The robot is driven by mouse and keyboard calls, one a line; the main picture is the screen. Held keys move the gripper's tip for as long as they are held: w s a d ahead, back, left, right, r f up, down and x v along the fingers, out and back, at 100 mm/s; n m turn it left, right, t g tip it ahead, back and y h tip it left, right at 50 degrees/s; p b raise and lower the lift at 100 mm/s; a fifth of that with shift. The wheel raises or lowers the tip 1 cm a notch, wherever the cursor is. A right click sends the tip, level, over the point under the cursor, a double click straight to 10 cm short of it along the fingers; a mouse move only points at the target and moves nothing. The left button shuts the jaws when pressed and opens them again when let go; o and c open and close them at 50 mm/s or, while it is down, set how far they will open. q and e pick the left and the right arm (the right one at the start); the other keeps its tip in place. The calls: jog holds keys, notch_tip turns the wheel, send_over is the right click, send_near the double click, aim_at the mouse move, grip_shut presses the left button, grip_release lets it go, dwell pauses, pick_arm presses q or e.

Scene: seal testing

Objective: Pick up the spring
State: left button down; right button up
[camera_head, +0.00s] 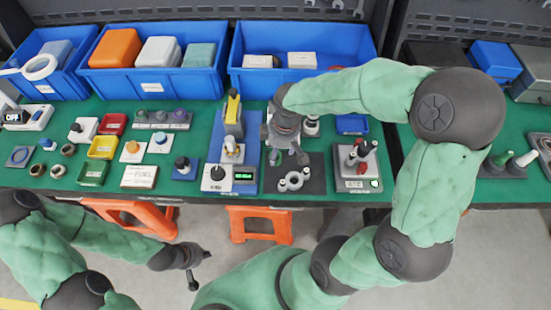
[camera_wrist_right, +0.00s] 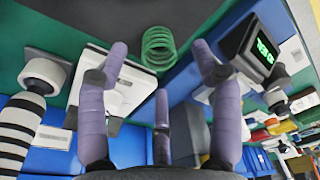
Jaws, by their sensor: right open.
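In the head view the right gripper (camera_head: 286,152) hangs over the middle of the bench. My left gripper (camera_head: 196,270) is low, in front of the bench, far from the spring; its opening is unclear.
Beside the right gripper stand a device with a green display (camera_head: 243,176), a grey plate with rings (camera_head: 294,181) and a box with red-topped parts (camera_head: 357,167). Blue bins (camera_head: 152,82) line the back. Several small trays crowd the left. Orange stools (camera_head: 259,225) stand below.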

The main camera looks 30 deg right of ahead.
jog(key=shift+w+a+f+b, duration=0.1)
jog(key=shift+w+f+b, duration=0.15)
jog(key=shift+f+b, duration=0.45)
jog(key=shift+w+f+b, duration=0.2)
jog(key=shift+f+b, duration=0.05)
jog(key=shift+f, duration=0.8)
jog(key=shift+w+a+f+b, duration=0.1)
jog(key=shift+w+f+b, duration=0.15)
jog(key=shift+f+b, duration=0.45)
jog(key=shift+f, duration=0.1)
jog(key=c, duration=1.2)
